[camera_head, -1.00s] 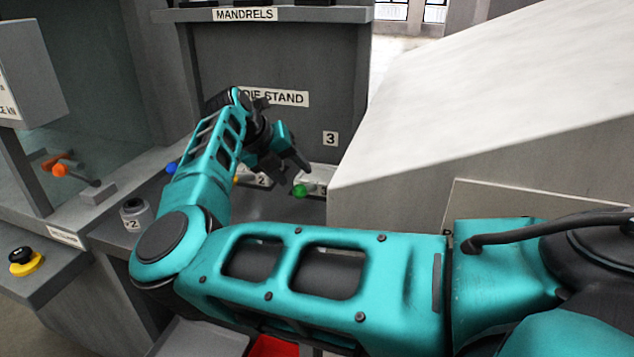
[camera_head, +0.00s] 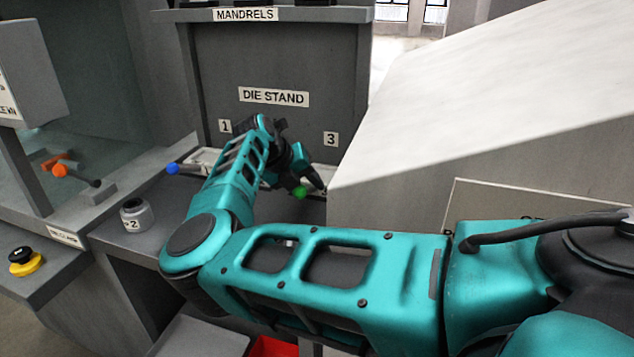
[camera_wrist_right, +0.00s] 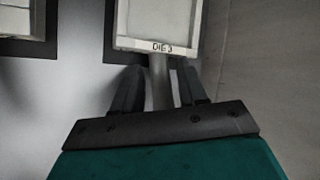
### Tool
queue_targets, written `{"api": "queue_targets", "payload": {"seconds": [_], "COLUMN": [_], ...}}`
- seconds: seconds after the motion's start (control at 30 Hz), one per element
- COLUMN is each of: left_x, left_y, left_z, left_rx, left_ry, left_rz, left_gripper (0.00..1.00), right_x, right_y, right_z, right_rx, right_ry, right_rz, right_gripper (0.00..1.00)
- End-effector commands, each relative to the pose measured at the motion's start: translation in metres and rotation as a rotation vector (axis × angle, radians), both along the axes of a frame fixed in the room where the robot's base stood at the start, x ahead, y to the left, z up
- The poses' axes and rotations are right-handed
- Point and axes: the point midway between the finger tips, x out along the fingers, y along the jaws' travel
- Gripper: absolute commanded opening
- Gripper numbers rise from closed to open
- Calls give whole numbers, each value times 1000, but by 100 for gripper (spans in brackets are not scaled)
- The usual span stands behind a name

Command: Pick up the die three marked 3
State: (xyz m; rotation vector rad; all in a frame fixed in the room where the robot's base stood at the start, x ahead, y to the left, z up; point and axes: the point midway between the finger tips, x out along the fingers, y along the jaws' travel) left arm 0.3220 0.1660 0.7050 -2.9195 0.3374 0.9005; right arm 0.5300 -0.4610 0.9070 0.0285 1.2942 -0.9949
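The die three is a pale, flat-framed piece with the label "DIE 3" (camera_wrist_right: 162,47) at the top of the right wrist view. A grey handle rod (camera_wrist_right: 160,85) runs from it toward my palm. In the head view its green knob (camera_head: 300,191) shows below the "3" sign, with the rest mostly behind my gripper. My right gripper (camera_head: 304,178) is at this knob. In the right wrist view, the fingers of my right gripper (camera_wrist_right: 158,78) are open on both sides of the rod, with narrow gaps. My left gripper is out of view.
The die stand (camera_head: 275,150) has signs "1" and "3". A blue knob (camera_head: 172,168) is at slot 1. A jar marked 2 (camera_head: 136,215) stands at left. A large grey block (camera_head: 470,150) rises close to the right of slot 3.

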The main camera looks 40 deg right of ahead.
Motion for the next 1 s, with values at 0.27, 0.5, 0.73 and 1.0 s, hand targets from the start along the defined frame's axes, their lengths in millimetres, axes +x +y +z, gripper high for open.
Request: {"api": "queue_targets", "payload": {"seconds": [0.27, 0.5, 0.73, 1.0], "left_x": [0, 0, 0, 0], "left_y": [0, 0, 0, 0], "left_z": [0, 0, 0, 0], "left_rx": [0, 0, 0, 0], "left_ry": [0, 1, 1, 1], "left_rz": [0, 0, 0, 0], "left_gripper": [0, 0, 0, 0], "right_x": [0, 0, 0, 1], "right_y": [0, 0, 0, -1], "right_z": [0, 1, 1, 4], "right_rx": [0, 0, 0, -7], "right_ry": [0, 0, 0, -4], "right_rz": [0, 0, 0, 0], "right_gripper": [14, 0, 0, 0]}}
